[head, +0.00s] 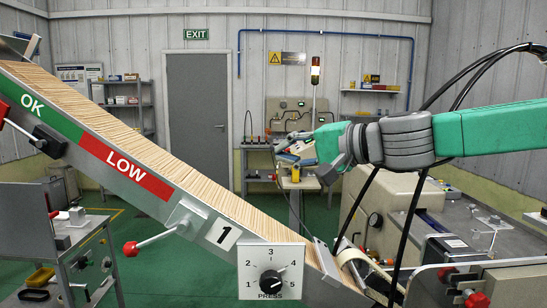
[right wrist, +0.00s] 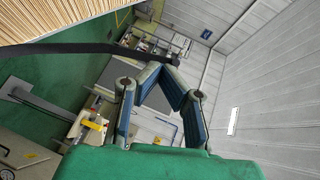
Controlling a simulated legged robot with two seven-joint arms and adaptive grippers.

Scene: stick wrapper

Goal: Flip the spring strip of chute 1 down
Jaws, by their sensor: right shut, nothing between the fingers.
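Chute 1 (head: 130,175) slopes down from upper left to the lower middle in the head view, filled with pale wooden sticks (head: 170,165). A plate with "1" (head: 223,234) is on its side wall. A thin metal piece (head: 322,256) stands up at its lower end; I cannot tell for sure whether this is the spring strip. My right gripper (head: 284,152) is shut and empty, in the air above and behind the chute's lower part, clear of it. In the right wrist view its fingers (right wrist: 163,72) close together with nothing between. My left gripper is not in view.
A dial box (head: 270,272) labelled PRESS is on the chute's front. Red-knobbed levers (head: 155,240) stick out from the side. A curved cream piece (head: 352,258) and black cables (head: 400,230) are right of the chute end. A machine bench (head: 470,230) fills the right.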

